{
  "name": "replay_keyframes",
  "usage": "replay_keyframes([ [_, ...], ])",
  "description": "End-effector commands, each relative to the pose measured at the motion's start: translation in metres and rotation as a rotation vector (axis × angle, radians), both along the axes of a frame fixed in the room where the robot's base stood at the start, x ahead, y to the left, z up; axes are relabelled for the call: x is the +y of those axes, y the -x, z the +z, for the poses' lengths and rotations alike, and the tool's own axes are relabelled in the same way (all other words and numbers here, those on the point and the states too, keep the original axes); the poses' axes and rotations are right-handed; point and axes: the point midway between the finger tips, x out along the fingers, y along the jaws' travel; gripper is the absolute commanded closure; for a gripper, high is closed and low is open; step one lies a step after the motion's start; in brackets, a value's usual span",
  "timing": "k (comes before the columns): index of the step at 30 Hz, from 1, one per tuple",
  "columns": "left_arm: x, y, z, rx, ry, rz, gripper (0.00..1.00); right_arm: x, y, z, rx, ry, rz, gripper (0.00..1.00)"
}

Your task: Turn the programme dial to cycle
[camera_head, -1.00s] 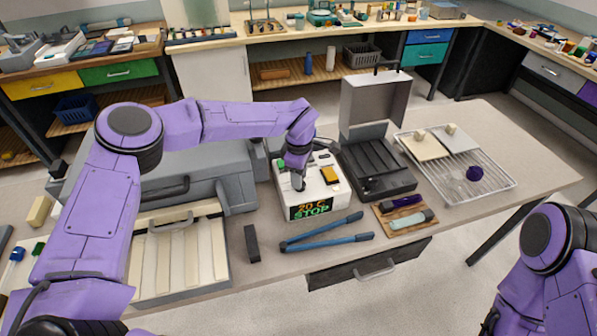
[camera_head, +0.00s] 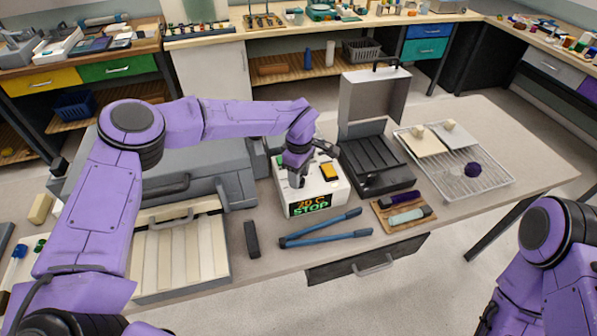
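The white control box (camera_head: 325,196) stands on the bench in the middle of the view. Its front display (camera_head: 309,205) reads "20 C" and "STOP" in orange and green. A yellow-orange button (camera_head: 328,172) sits on the right of its top. My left gripper (camera_head: 297,180) points down over the left part of the box's top, at or very near the surface. The programme dial cannot be made out; the gripper likely covers it. Whether the fingers are open or shut is too small to tell. My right arm (camera_head: 545,250) is at the lower right; its gripper is out of frame.
A grey furnace-like unit (camera_head: 235,180) is on the left. A small board (camera_head: 392,225) holds two tubes.

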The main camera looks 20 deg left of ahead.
Motion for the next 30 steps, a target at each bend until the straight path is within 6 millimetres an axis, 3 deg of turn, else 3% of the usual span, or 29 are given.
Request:
replay_keyframes([
  [11, 0.002, -0.003, 0.005, -0.007, -0.002, 0.006, 0.39, 0.0, 0.0, -0.003, 0.0, 0.0, 0.0, 0.57],
  [14, 0.002, -0.004, 0.02, -0.01, -0.001, 0.007, 0.39, 0.0, 0.0, -0.012, 0.0, 0.0, 0.0, 0.57],
  [24, 0.0, -0.003, 0.094, -0.008, -0.002, 0.002, 0.39, 0.0, 0.0, -0.034, 0.0, 0.0, 0.0, 0.57],
  [30, 0.0, -0.003, 0.107, -0.003, -0.001, 0.002, 0.39, 0.0, 0.0, -0.035, 0.0, 0.0, 0.0, 0.57],
])
